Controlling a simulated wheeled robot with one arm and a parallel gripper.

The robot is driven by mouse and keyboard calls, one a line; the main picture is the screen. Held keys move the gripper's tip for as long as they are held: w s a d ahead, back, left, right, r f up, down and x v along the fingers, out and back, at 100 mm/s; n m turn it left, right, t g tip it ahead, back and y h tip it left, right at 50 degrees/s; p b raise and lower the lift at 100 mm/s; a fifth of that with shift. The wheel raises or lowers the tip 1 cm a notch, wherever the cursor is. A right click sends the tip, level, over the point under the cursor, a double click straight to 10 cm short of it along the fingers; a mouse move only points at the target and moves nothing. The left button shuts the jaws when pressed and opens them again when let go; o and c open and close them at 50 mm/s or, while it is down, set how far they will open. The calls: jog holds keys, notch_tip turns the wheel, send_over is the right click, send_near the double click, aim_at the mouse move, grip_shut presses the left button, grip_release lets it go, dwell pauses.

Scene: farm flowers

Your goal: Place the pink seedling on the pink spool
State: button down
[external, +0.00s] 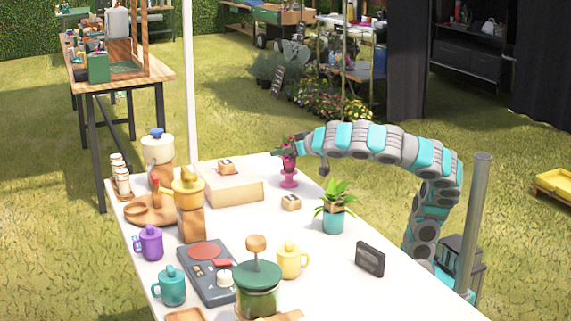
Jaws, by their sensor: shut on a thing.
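The pink seedling (290,160), a small plant with reddish-pink and green parts, is upright near the far right edge of the white table. My gripper (287,150) is shut on it, reaching in from the right. The pink spool (289,181) stands on the table directly below the seedling. The seedling's lower end meets the spool's top in the picture; I cannot tell whether they touch or a small gap is left. The gripper's fingers are small and partly lost against the plant.
A pale box (234,190) lies left of the spool. Mugs and jars crowd the left side. The table between spool and cassette is partly clear.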

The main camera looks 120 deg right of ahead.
jog(key=c, duration=0.7)
grip_release()
jog(key=shift+o, duration=0.2)
jog(key=shift+a+r, duration=0.15)
jog(key=shift+r, duration=0.05)
jog(key=v, duration=1.1)
jog(key=shift+a+r+p, duration=0.2)
jog(key=shift+a+p, duration=0.05)
jog(key=shift+p, duration=0.05)
jog(key=shift+s, duration=0.15)
